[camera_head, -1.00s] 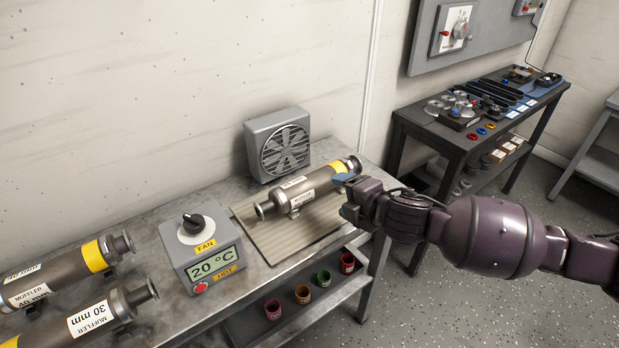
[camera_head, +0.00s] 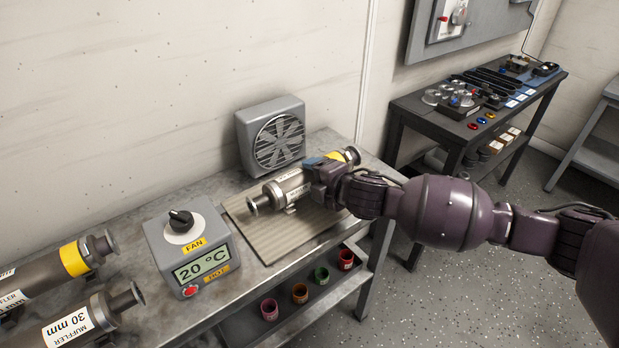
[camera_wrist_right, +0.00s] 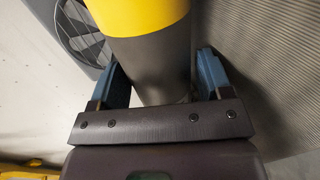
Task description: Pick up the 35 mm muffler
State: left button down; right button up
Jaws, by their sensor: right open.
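A muffler (camera_head: 290,187) with a yellow band and a white label lies on the ribbed mat (camera_head: 290,232) in front of the fan; its size marking is too small to read. My right gripper (camera_head: 322,166) is over its far right part, next to the yellow band. In the right wrist view, the muffler's grey and yellow body (camera_wrist_right: 158,62) lies between the two blue fingers of the open gripper (camera_wrist_right: 162,82). Small gaps show beside the body. Part of the muffler is hidden by the gripper. My left gripper is not in view.
The grey fan (camera_head: 272,137) stands close behind the mat. A control box (camera_head: 189,246) reading 20 °C is to its left. A 30 mm muffler (camera_head: 88,318) and another muffler (camera_head: 50,280) lie at far left. Colored cups (camera_head: 300,293) are on the lower shelf.

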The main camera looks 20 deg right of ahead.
jog(key=shift+r, duration=0.1)
jog(key=c, duration=0.9)
jog(key=shift+r, duration=0.1)
